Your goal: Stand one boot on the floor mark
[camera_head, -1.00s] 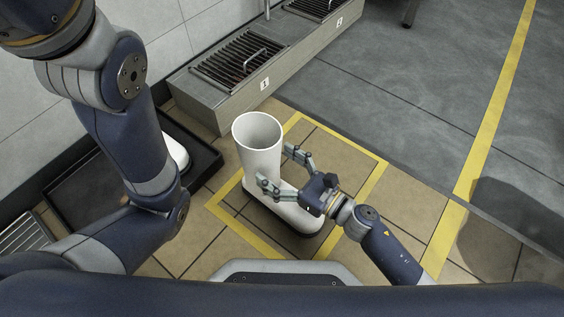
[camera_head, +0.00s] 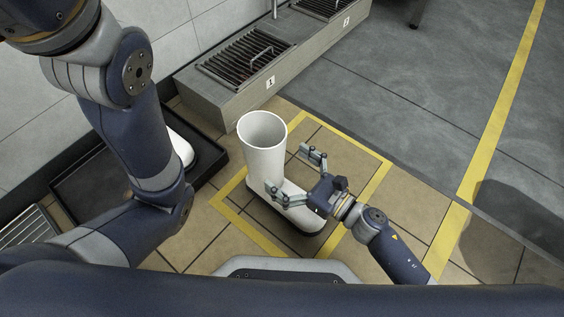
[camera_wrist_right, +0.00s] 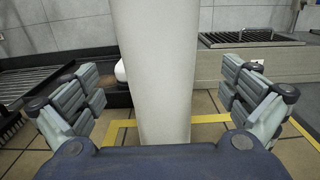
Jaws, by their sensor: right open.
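A white boot (camera_head: 264,160) with a dark sole stands upright on the tiled floor, inside the yellow square outline of the floor mark (camera_head: 376,182). My right gripper (camera_head: 294,178) is open, with its fingers drawn back to the right of the boot's shaft. In the right wrist view the boot shaft (camera_wrist_right: 155,70) rises between the two spread fingers, with gaps on both sides. Another white boot (camera_head: 181,149) stands in a black tray (camera_head: 90,178) at the left, partly hidden behind my left arm. My left gripper is out of view.
A grey bench with grated boot washers (camera_head: 246,66), numbered 1 and 2, runs along the wall behind the mark. A yellow line (camera_head: 497,120) crosses the grey floor at the right. The tiles right of the mark are clear.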

